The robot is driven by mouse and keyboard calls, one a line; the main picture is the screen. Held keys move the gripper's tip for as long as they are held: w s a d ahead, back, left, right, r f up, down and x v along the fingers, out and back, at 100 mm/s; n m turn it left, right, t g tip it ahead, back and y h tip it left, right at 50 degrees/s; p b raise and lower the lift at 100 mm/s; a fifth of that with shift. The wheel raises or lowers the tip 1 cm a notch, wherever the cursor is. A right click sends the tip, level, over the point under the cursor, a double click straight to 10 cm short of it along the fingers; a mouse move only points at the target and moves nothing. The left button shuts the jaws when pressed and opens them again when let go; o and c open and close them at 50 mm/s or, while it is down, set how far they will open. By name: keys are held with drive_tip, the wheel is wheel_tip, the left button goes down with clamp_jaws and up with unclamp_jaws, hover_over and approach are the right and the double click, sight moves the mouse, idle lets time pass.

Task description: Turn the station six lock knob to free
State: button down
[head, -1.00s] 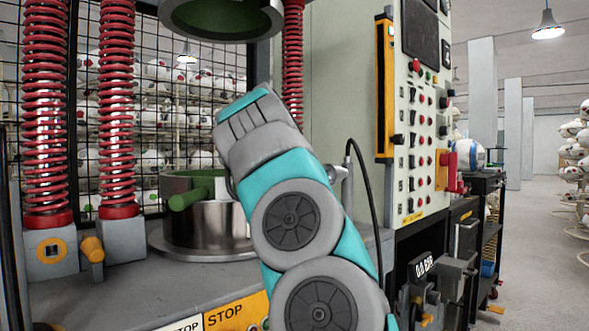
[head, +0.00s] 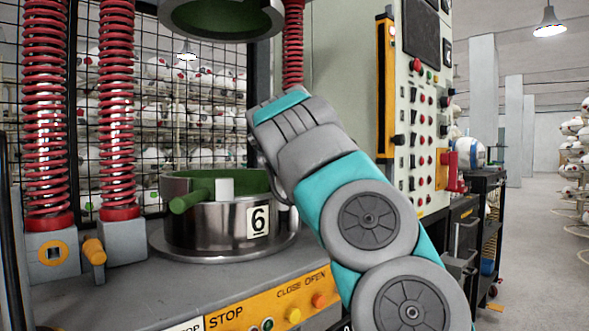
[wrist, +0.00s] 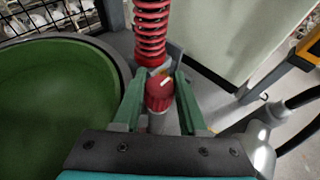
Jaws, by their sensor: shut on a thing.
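The lock knob (wrist: 158,95) is red with a pale pointer mark on top, and stands beside the green-lined mould in the wrist view. My gripper (wrist: 160,88) is shut on it, one green finger on each side. The pale mark slants toward the upper right; no "free" label can be read. In the head view my own arm hides the knob and the gripper. The steel lower mould (head: 205,228) there carries a "6" plate (head: 258,221).
Red springs (head: 117,110) stand at the left, and one rises just behind the knob in the wrist view. The upper mould ring (head: 222,30) hangs above. A control panel (head: 418,120) stands right. Close and open buttons (head: 319,300) sit on the front edge.

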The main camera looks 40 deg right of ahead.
drive_tip(key=shift+c, duration=2.2)
unclamp_jaws()
drive_tip(key=shift+w+f+m+g+h+b, duration=0.1)
drive_tip(key=shift+m+g+h+b, duration=0.55)
drive_tip(key=shift+m+g, duration=0.25)
